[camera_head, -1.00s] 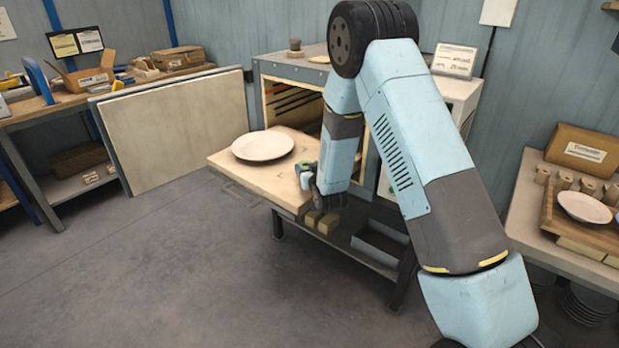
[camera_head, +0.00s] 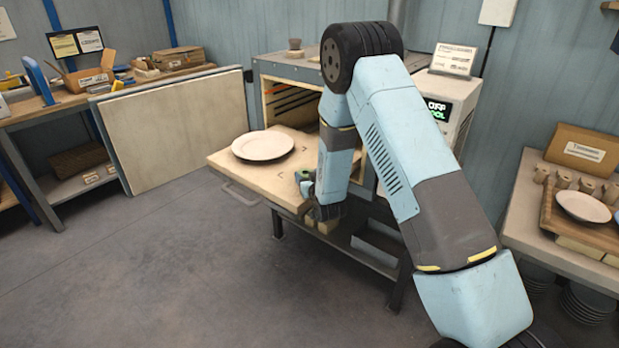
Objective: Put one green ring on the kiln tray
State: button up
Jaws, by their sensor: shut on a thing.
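The kiln tray (camera_head: 225,167) is a pale slab pulled out in front of the open kiln (camera_head: 290,95). A white plate (camera_head: 263,146) lies flat on it. My gripper (camera_head: 305,184) is at the tray's right front part, beside the plate and apart from it. It is shut on a small green ring (camera_head: 304,175), of which only a little shows. My forearm hides part of the tray and the kiln opening. I cannot tell whether the ring touches the tray.
The right bench (camera_head: 522,205) holds several small cork-coloured posts, a wooden tray with a white plate (camera_head: 583,206) and a box (camera_head: 580,150). A large pale panel (camera_head: 170,130) leans at the left bench. The grey floor in front is clear.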

jog(key=shift+s+f, duration=0.2)
jog(key=shift+f, duration=0.35)
jog(key=o, duration=0.9)
jog(key=shift+f, duration=0.1)
jog(key=shift+c, duration=0.2)
jog(key=shift+o, duration=0.9)
jog(key=shift+r, duration=0.2)
jog(key=shift+s+r, duration=0.1)
jog(key=shift+r, duration=0.2)
jog(key=r+v, duration=0.1)
jog(key=v, duration=1.1)
jog(key=s+d+r+m+g+h, duration=0.1)
jog(key=s+d+r+g+h, duration=0.1)
jog(key=d+r, duration=0.6)
jog(key=s+d+r+m+g+h, duration=0.1)
jog(key=s+d+r+g, duration=0.15)
jog(key=r, duration=0.95)
jog(key=s+d+r+g, duration=0.1)
jog(key=s+d+r, duration=0.2)
jog(key=s, duration=0.6)
jog(key=s+d+r+m+g+h, duration=0.1)
jog(key=s+d+r, duration=0.3)
jog(key=s, duration=0.6)
jog(key=s+d+r+g+h, duration=0.1)
jog(key=s+d+r+g, duration=0.2)
jog(key=s, duration=0.6)
jog(key=shift+s+d+r+m, duration=0.35)
jog(key=shift+d+r, duration=0.15)
jog(key=shift+r, duration=0.15)
jog(key=shift+g, duration=0.25)
